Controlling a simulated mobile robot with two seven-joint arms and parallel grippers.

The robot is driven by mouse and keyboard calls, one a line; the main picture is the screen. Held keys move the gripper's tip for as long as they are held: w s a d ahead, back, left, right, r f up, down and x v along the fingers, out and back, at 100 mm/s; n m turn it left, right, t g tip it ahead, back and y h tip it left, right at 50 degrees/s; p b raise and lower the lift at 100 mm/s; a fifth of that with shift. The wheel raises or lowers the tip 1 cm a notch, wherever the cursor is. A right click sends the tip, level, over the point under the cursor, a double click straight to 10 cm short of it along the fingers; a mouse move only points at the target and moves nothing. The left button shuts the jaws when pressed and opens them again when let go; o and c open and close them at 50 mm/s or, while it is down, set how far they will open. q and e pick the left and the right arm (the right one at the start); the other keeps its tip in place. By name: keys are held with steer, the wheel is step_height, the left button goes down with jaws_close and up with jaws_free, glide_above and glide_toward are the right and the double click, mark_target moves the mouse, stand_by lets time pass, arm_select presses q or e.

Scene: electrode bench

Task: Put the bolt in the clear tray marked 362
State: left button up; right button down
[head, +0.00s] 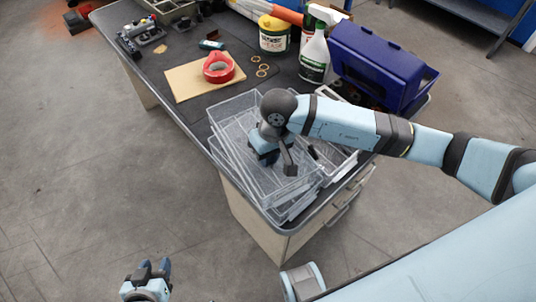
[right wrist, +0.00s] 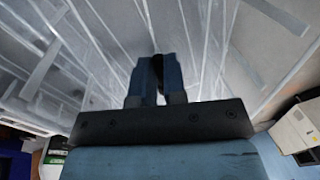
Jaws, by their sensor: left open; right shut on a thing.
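Several clear mesh-like trays (head: 232,150) overlap in a pile at the front corner of the bench. No 362 marking is readable, so I cannot tell which tray bears it. My right gripper (head: 265,157) is over these trays, with its arm coming in from the right. In the right wrist view its fingers (right wrist: 158,78) are shut on a small dark thing (right wrist: 158,68), probably the bolt, mostly hidden between them. Clear tray walls fill the view beyond. My left gripper (head: 154,268) is open and empty, low over the floor, away from the bench.
A blue bin (head: 375,62) stands at the bench's right, beside a spray bottle (head: 314,58) and a grease tub (head: 273,35). Small rings (head: 262,71) lie nearby.

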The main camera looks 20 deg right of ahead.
steer(key=shift+f, duration=0.1)
steer(key=shift+f+b, duration=0.2)
steer(key=shift+b, duration=0.1)
steer(key=c, duration=1.2)
jaws_free()
steer(key=shift+r+p, duration=0.3)
steer(key=shift+r, duration=0.1)
steer(key=r, duration=0.4)
steer(key=d+r, duration=0.1)
steer(key=r, duration=0.2)
steer(key=d+r, duration=0.1)
steer(key=r, duration=0.3)
steer(key=shift+w+r+b, duration=0.15)
steer(key=shift+r+b, duration=0.15)
steer(key=shift+b, duration=0.05)
